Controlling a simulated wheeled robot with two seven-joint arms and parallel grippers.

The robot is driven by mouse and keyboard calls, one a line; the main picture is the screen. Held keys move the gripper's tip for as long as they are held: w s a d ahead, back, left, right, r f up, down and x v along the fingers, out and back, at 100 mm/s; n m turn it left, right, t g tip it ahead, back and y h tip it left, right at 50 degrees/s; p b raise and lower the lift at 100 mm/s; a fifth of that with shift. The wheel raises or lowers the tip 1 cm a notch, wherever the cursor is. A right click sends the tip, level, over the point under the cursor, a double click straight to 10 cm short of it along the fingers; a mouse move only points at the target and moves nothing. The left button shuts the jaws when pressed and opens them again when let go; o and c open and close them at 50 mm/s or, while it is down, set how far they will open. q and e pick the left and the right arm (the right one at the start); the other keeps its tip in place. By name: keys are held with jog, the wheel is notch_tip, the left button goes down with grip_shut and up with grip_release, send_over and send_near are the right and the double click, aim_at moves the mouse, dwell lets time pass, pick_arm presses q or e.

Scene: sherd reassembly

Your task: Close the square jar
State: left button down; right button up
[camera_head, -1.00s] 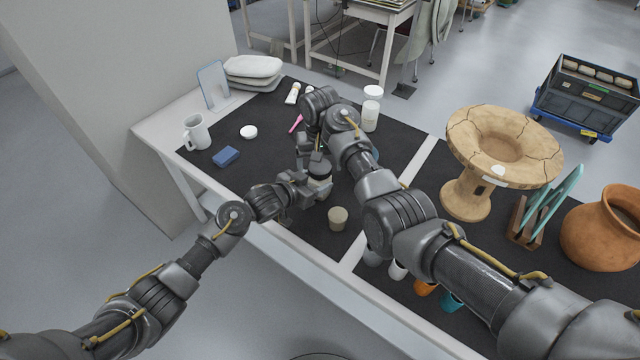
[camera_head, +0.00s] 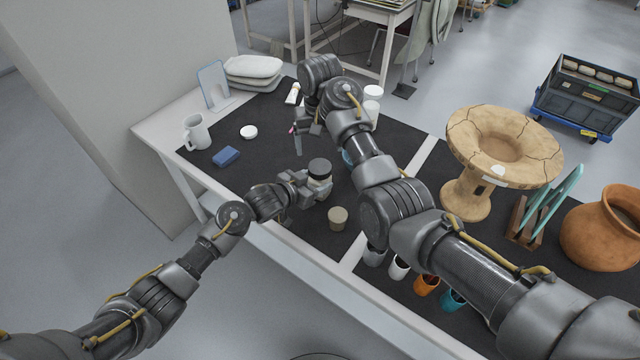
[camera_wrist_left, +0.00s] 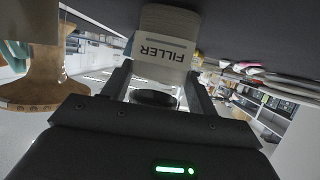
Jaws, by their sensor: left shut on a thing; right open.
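The square jar (camera_head: 321,181) is pale with a dark round lid (camera_head: 320,168) on its top. It stands near the middle of the dark mat. In the left wrist view the jar (camera_wrist_left: 163,50) shows a label reading FILLER, with the dark lid (camera_wrist_left: 153,98) at its end. I cannot tell how tightly the lid sits. My left gripper (camera_head: 312,184) is shut on the jar from the left side. My right gripper (camera_head: 298,138) is open and empty, behind and above the jar, apart from it; its fingers are partly hidden by its own wrist.
A small beige cup (camera_head: 338,218) stands in front of the jar. A blue block (camera_head: 226,156), a white mug (camera_head: 196,132) and a white round lid (camera_head: 249,132) lie at left. A cracked clay stand (camera_head: 470,195) is at right. My right arm crosses the table's middle.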

pick_arm(q)
jog(key=shift+c, duration=1.8)
grip_release()
jog(key=v, duration=1.1)
jog(key=shift+w, duration=0.1)
jog(key=shift+f, duration=0.1)
